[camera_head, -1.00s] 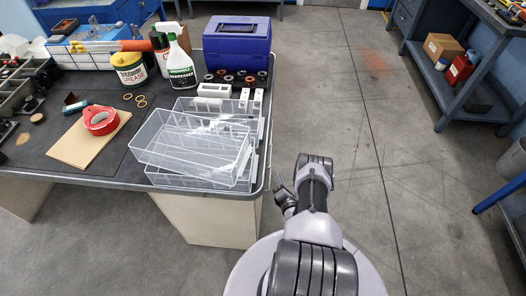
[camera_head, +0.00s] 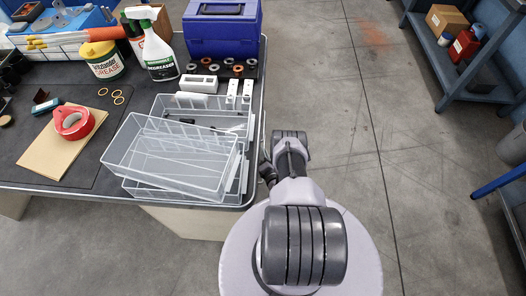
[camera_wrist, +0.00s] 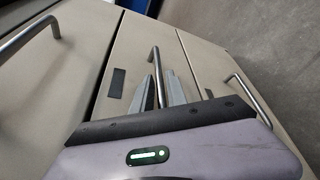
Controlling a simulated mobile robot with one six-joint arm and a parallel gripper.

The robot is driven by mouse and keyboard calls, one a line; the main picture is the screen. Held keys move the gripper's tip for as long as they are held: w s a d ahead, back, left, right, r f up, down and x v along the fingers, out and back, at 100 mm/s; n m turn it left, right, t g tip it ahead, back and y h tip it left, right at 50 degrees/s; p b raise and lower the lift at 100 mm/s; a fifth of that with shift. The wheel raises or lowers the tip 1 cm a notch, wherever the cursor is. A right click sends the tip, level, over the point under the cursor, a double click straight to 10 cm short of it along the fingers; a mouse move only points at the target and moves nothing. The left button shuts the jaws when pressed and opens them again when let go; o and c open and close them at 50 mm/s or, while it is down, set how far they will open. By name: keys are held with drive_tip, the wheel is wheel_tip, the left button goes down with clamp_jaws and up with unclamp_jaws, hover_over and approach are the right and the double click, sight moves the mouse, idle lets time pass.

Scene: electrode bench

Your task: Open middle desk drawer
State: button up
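The desk's beige drawer fronts show in the wrist view, turned sideways. The middle drawer (camera_wrist: 128,48) has a dark label plate and a grey bar handle (camera_wrist: 154,62). Its front looks level with its neighbours. My gripper (camera_wrist: 160,82) is at this handle, with the bar between its two grey fingers. A small gap shows between the bar and the right finger, so the fingers look open around it. In the head view the drawer fronts and my fingers are hidden by the desk and my arm.
Neighbouring drawers have handles at left (camera_wrist: 30,36) and right (camera_wrist: 250,98). Clear trays (camera_head: 170,155) lie at the near right corner of the desk top (camera_head: 100,188). A blue toolbox (camera_head: 222,32) stands behind them. The floor (camera_head: 365,150) right of the desk is clear.

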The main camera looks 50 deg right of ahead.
clamp_jaws()
drive_tip(key=shift+d+r, duration=0.1)
idle(1.2)
drive_tip(key=s+d, duration=1.5)
drive_tip(key=s, duration=0.4)
drive_tip(key=shift+d, duration=0.25)
drive_tip(key=shift+s, duration=0.1)
drive_tip(key=shift+o, duration=0.7)
unclamp_jaws()
drive_tip(key=shift+a, duration=0.1)
drive_tip(key=p+v, duration=0.4)
drive_tip(key=v, duration=1.3)
drive_tip(key=shift+s+a+r, duration=0.1)
drive_tip(key=shift+s, duration=0.05)
